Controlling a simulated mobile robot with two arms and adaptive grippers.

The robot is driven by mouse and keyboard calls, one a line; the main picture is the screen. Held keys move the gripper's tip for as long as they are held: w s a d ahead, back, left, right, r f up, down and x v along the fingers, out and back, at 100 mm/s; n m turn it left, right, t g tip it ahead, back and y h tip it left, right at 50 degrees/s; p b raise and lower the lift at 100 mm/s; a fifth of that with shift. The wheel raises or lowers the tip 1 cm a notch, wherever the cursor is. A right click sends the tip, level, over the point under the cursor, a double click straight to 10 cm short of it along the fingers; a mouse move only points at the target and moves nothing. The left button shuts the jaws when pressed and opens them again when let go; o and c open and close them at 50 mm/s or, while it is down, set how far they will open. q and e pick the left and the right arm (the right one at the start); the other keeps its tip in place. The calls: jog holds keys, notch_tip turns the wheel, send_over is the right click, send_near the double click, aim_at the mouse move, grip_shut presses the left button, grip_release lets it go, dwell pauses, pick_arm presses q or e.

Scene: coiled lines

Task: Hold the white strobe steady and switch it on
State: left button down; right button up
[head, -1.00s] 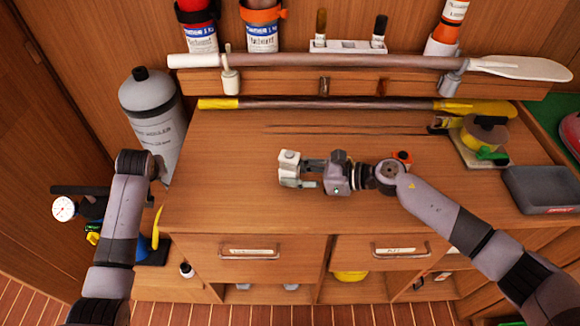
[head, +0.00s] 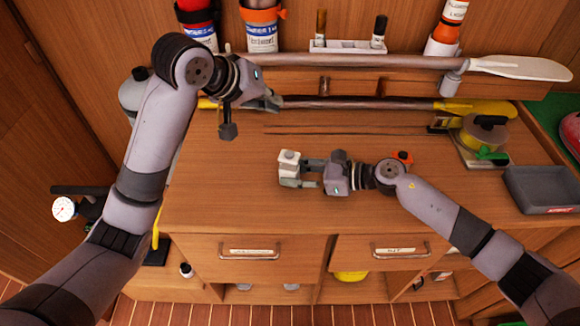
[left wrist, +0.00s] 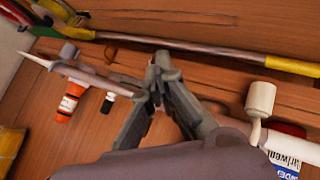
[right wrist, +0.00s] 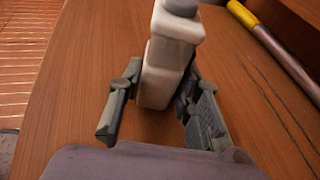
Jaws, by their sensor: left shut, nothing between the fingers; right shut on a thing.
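The white strobe (head: 289,161) is a small white block with a knob-like top, over the left-middle of the wooden counter (head: 225,195). It also shows in the right wrist view (right wrist: 168,55), upright between the fingers. My right gripper (head: 298,172) is shut on the strobe from its right side. I cannot tell whether the strobe touches the counter. My left gripper (head: 274,102) is shut and empty near the back of the counter, above and left of the strobe. In the left wrist view its fingertips (left wrist: 161,62) are together, in front of the paddles.
A white-bladed paddle (head: 400,62) lies along the back rail, and a yellow-ended paddle (head: 400,104) lies below it. A yellow reel (head: 480,135) and a grey tray (head: 542,190) stand at the right. A grey cylinder (head: 132,92) is partly behind my left arm. The counter's front is clear.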

aim_at(286, 152)
pick_arm(q)
jog(key=shift+m+g, duration=0.4)
jog(key=shift+g, duration=0.1)
jog(key=shift+s+d+f, duration=0.45)
jog(key=shift+f, duration=0.85)
jog(key=shift+s+d+f, duration=0.45)
jog(key=shift+s+f, duration=0.05)
jog(key=shift+f, duration=0.75)
jog(key=shift+s+d+f, duration=0.45)
jog(key=shift+f, duration=0.85)
jog(key=shift+f, duration=0.15)
jog(key=shift+f+h, duration=0.3)
jog(key=shift+f, duration=0.25)
jog(key=shift+r, duration=0.7)
notch_tip(286, 152, up, 6)
